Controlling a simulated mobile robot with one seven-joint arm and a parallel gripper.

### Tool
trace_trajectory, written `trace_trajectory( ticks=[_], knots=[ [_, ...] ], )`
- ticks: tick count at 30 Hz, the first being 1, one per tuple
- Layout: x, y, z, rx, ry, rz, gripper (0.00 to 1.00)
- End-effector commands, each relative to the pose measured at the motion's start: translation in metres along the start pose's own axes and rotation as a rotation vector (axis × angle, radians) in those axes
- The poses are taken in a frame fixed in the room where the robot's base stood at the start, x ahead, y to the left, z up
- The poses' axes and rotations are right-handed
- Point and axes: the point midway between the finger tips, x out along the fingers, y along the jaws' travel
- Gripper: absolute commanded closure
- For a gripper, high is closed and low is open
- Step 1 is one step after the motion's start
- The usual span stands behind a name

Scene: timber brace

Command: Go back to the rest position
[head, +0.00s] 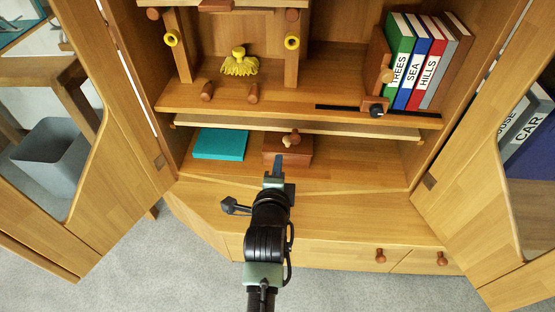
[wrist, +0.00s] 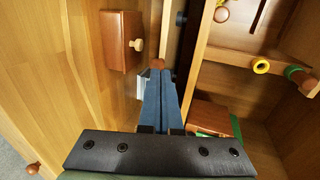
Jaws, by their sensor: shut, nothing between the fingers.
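My gripper (head: 277,168) is in front of the cabinet's lower compartment, below the middle shelf, near the small wooden box with a knob (head: 300,150). Its fingers point away from my body. In the wrist view the two blue-grey fingers (wrist: 159,75) lie together with nothing seen between them. A wooden box with a pale knob (wrist: 120,42) shows left of the fingers there. My arm reaches in low over the cabinet's front ledge.
The wooden cabinet (head: 330,215) has both doors (head: 95,150) swung open at either side. A teal flat item (head: 220,144) lies left in the lower compartment. Several books (head: 411,70) stand above right. A yellow tasselled thing (head: 239,66) is on the upper shelf. A grey bin (head: 48,155) is left.

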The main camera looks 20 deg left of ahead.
Motion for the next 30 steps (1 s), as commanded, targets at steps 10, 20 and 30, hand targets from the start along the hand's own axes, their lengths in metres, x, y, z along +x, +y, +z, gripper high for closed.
trace_trajectory(
  ticks=[10,20,30],
  knots=[
    [-0.006,-0.003,-0.001,-0.005,0.001,-0.005,1.0],
    [-0.04,-0.173,-0.044,-0.359,0.126,-0.273,1.0],
    [-0.182,-0.384,-0.102,-0.955,0.539,-0.576,1.0]
  ],
)
